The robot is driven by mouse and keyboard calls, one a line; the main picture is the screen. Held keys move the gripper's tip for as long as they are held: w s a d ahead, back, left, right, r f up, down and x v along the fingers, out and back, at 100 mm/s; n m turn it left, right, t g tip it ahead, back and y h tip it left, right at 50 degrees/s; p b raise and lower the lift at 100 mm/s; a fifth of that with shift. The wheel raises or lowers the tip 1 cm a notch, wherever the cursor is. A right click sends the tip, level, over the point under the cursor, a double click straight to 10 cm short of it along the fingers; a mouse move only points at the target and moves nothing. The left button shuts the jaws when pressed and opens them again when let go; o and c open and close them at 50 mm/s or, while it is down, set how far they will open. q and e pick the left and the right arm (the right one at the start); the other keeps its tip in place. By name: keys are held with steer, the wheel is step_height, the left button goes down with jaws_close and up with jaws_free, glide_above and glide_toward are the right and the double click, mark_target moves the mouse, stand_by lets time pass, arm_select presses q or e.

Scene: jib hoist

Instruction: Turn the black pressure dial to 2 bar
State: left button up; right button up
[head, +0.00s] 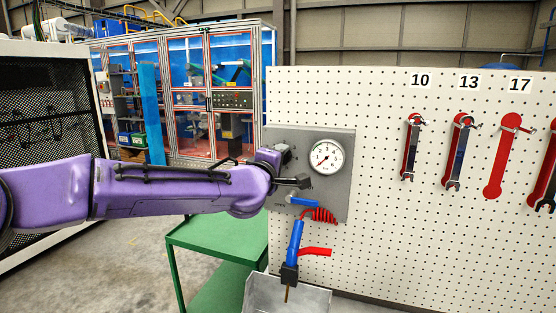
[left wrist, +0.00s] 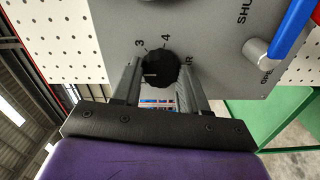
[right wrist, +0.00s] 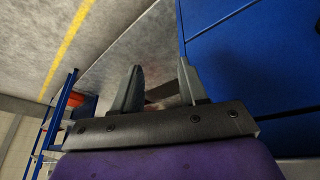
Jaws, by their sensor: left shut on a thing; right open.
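The black pressure dial (left wrist: 160,68) sits on a grey panel (left wrist: 205,20) between the fingers of my left gripper (left wrist: 159,82), which is shut on it. The marks 3 and 4 show above the dial; its other marks are hidden by the fingers. A pale line shows on the dial's left part. In the head view my left gripper (head: 288,168) covers the dial, left of the round white pressure gauge (head: 326,157). The gauge needle appears to point lower left; its exact reading is too small to tell. My right gripper (right wrist: 161,75) is open and empty.
A blue valve lever (head: 304,202) is below the gauge, close to my left gripper. A red coiled hose (head: 320,215) and a blue air gun (head: 295,238) hang below it. Wrenches (head: 410,148) hang on the white pegboard (head: 380,240). A green cart (head: 215,245) stands below.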

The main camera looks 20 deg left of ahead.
arm_select(q)
steer(key=o, duration=1)
steer(key=shift+f, duration=0.1)
steer(key=shift+o, duration=0.2)
steer(key=s+b, duration=0.1)
steer(key=s, duration=0.9)
steer(key=shift+s+a, duration=0.25)
steer(key=shift+s+d, duration=0.1)
steer(key=shift+d, duration=0.05)
